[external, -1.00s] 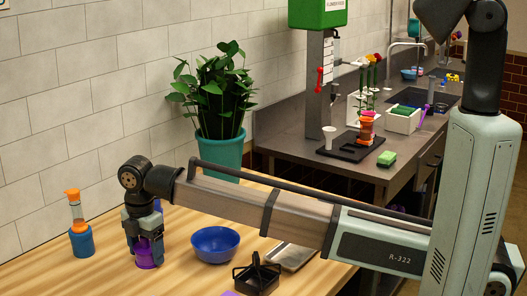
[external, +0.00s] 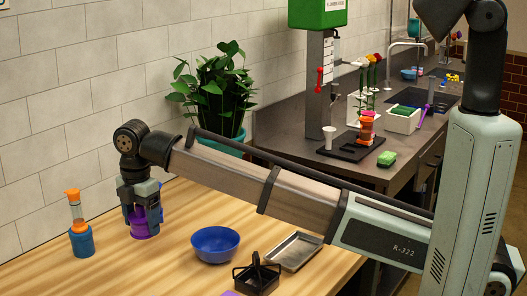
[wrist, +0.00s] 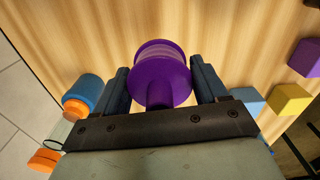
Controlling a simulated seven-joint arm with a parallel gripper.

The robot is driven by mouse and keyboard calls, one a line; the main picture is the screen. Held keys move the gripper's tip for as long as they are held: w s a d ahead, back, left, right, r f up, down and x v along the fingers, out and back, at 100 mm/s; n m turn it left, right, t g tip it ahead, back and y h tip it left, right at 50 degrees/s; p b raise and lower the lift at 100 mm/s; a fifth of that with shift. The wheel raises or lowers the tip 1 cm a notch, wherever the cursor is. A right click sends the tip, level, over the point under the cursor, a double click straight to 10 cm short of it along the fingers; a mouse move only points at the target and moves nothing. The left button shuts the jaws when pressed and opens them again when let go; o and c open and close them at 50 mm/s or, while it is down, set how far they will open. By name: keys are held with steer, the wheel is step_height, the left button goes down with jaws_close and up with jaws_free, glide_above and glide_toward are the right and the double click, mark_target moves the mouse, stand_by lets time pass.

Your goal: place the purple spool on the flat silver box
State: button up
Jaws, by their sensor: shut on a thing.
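The purple spool (external: 144,229) is between the fingers of my gripper (external: 143,217), at the left of the table in the external view. It is held upright a little above the wood. The wrist view shows the spool (wrist: 160,78) with a dark finger on each side of it, my gripper (wrist: 160,68) being shut on it. The flat silver box (external: 295,250) looks like a shallow open tray. It lies on the table to the right, beyond the blue bowl and below my forearm in the picture, and is empty.
A blue container with an orange-capped hourglass-like thing (external: 80,236) is left of my gripper. The wrist view shows a purple block (wrist: 305,57) and a yellow block (wrist: 289,99).

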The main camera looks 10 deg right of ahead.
steer(key=shift+r, duration=0.75)
steer(key=w+d+r+m, duration=0.3)
steer(key=w+d+m, duration=0.1)
steer(key=w+d, duration=1.6)
steer(key=w+d+r+m, duration=0.2)
steer(key=w+d, duration=0.4)
steer(key=d, duration=0.5)
steer(key=s+d+f+n, duration=0.2)
steer(key=s+d+n, duration=0.3)
steer(key=d, duration=0.2)
steer(key=shift+w+d+f, duration=0.1)
steer(key=shift+f, duration=4.65)
steer(key=shift+f, duration=0.1)
